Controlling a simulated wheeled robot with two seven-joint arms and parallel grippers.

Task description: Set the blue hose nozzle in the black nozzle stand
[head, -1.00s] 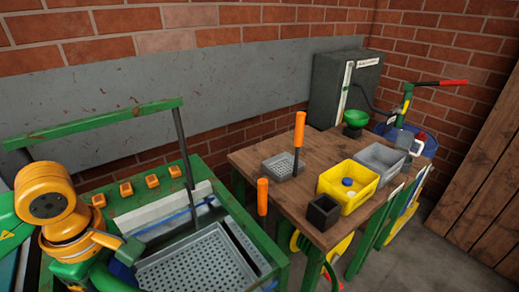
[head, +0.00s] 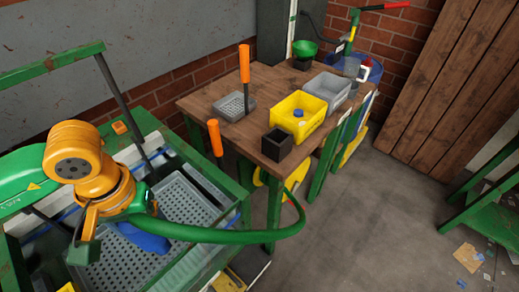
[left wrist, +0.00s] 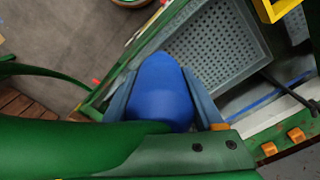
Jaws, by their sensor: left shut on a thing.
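The blue hose nozzle (head: 150,242) is held in my left gripper (head: 118,238), above the grey perforated tray. A green hose (head: 215,233) runs from it to the right and curls up near the table. In the left wrist view the blue nozzle (left wrist: 161,88) sits between the two fingers of my left gripper (left wrist: 162,92). The black open box, which looks like the nozzle stand (head: 276,144), is empty at the table's front corner, to the right of and beyond my left gripper. My right gripper is not in view.
On the wooden table (head: 215,98) stand a yellow bin (head: 313,120) with a blue item, a grey bin (head: 326,83), a grey tray (head: 232,112) and a green funnel (head: 305,47). Orange-topped posts (head: 244,65) rise near the table.

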